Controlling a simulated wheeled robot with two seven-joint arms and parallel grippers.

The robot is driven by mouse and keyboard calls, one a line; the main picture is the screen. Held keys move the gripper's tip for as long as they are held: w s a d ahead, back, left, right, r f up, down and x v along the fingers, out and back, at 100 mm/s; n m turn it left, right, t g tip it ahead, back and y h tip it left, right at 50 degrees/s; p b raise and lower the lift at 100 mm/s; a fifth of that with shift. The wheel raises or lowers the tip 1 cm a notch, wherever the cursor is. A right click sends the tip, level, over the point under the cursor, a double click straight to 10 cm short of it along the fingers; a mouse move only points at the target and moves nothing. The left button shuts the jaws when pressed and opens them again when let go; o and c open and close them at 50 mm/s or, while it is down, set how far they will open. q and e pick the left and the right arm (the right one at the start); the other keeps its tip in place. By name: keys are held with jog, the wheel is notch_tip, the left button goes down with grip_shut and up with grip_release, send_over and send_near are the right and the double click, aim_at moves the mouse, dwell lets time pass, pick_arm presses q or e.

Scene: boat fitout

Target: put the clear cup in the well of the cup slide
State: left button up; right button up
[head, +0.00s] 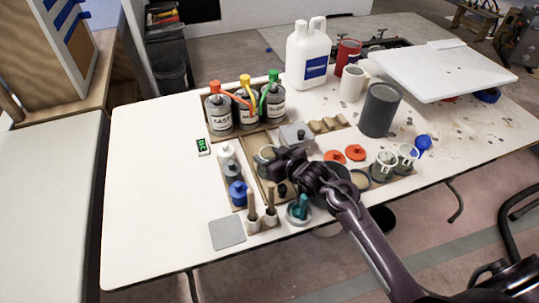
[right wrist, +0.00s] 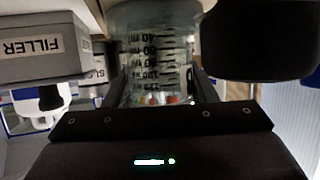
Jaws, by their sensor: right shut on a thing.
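The clear cup (right wrist: 158,50) stands upright between the fingers of my right gripper (right wrist: 160,90) in the right wrist view, its black volume marks facing the camera. The wooden-edged channel (head: 249,172) just below and left of the cup looks like the cup slide. Its well is covered by my gripper and arm, so I cannot tell whether the cup touches it. My left gripper is not in view.
Labelled grey bottles (head: 220,112) with coloured pumps stand in a rack behind the cup. A grey box marked FILLER (right wrist: 38,50) is close left of the gripper. A dark grey can (head: 380,110) and orange lids (head: 355,152) lie right. The table's left side is clear.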

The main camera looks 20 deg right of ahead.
jog(key=o, duration=0.9)
jog(key=shift+f, duration=0.1)
jog(key=shift+o, duration=0.2)
jog(key=shift+r, duration=0.25)
jog(key=v, duration=1.2)
jog(key=shift+s+f, duration=0.1)
jog(key=shift+f, duration=0.1)
